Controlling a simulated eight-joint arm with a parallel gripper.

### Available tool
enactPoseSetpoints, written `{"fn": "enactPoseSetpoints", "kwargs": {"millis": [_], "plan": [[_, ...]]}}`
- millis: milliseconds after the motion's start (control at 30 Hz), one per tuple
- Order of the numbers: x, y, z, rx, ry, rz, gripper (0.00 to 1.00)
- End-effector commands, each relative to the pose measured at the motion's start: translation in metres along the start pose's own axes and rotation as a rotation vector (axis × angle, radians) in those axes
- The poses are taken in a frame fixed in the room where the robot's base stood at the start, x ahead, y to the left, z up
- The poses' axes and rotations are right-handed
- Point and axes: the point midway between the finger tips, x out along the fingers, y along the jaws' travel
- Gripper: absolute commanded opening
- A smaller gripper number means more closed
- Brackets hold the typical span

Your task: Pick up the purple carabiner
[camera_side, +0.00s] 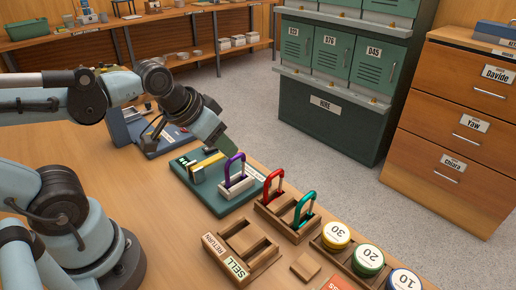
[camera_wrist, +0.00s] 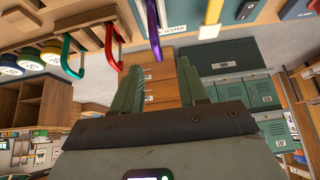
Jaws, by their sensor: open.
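The purple carabiner (camera_side: 228,160) stands upright in a pale holder (camera_side: 238,186) on a teal board in the side view. In the wrist view the purple carabiner (camera_wrist: 153,28) shows as a bar at the top, just beyond the fingertips and near the middle of the gap between them. My gripper (camera_side: 222,148) is close to the carabiner in the side view, at about the height of its top. In the wrist view my gripper (camera_wrist: 159,68) has its two green fingers spread, with nothing between them.
A red carabiner (camera_side: 267,187) and a green carabiner (camera_side: 298,209) stand in a wooden rack beside the teal board (camera_side: 207,203). A wooden tray (camera_side: 228,264) and numbered round tins (camera_side: 367,262) are nearer the front.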

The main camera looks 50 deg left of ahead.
Motion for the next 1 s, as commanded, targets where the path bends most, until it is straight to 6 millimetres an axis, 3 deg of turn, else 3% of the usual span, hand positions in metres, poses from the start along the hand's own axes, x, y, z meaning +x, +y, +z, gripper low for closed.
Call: {"fn": "enactPoseSetpoints", "kwargs": {"millis": [300, 533, 767, 1000], "plan": [[-0.012, -0.001, -0.038, 0.0, -0.326, 0.0, 0.43], [-0.014, -0.001, -0.056, 0.0, -0.514, 0.0, 0.43], [-0.011, -0.001, -0.058, 0.0, -0.572, 0.0, 0.43], [0.016, -0.001, -0.041, 0.0, -0.571, 0.0, 0.43]]}}
